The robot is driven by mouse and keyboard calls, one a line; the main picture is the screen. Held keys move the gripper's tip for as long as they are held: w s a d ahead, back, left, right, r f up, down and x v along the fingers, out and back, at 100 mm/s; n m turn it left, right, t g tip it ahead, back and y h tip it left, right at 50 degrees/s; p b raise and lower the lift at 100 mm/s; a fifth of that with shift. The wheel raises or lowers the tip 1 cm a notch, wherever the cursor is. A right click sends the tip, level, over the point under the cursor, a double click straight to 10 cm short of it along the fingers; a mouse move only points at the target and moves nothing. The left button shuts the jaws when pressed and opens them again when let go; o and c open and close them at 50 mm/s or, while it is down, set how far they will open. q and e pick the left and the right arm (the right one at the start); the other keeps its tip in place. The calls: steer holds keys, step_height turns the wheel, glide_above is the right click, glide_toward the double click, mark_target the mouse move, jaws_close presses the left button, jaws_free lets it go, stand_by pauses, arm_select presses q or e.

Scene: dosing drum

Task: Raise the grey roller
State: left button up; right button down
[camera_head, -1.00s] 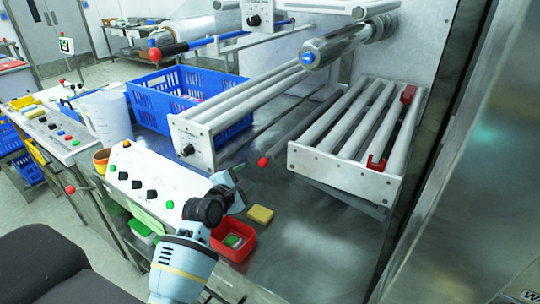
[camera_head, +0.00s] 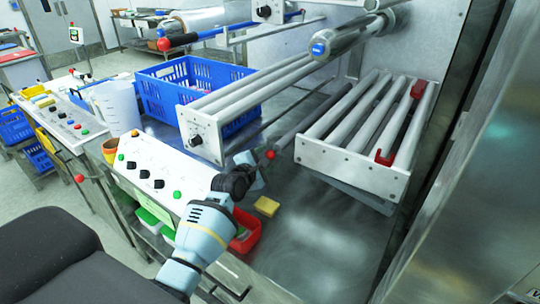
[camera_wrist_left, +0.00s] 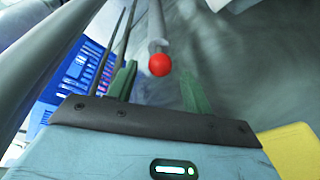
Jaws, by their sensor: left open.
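A grey roller bar (camera_head: 312,118) with a red ball (camera_head: 270,154) at its near end slants down between the roller frame and the white-ended rack. In the left wrist view the red ball (camera_wrist_left: 160,65) shows ahead, with the grey bar (camera_wrist_left: 156,22) running away behind it. My left gripper (camera_head: 257,170) is open, just in front of and below the ball in the head view. Its green fingers (camera_wrist_left: 159,80) show on either side of the ball's line in the wrist view. I cannot tell whether they touch it. My right gripper is not in view.
The white-ended roller rack (camera_head: 352,168) stands to the right, and a frame with a black knob (camera_head: 196,140) to the left. A yellow block (camera_head: 267,206) and a red tray (camera_head: 246,232) lie near my arm. A blue crate (camera_head: 180,88) stands behind. The steel table (camera_head: 325,235) is clear at front right.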

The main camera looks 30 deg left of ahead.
mark_target(268, 156)
arm_select(q)
steer(key=x, duration=0.3)
steer(key=shift+f+b, duration=0.3)
steer(key=shift+w, duration=0.75)
steer(key=shift+r, duration=0.1)
jaws_close()
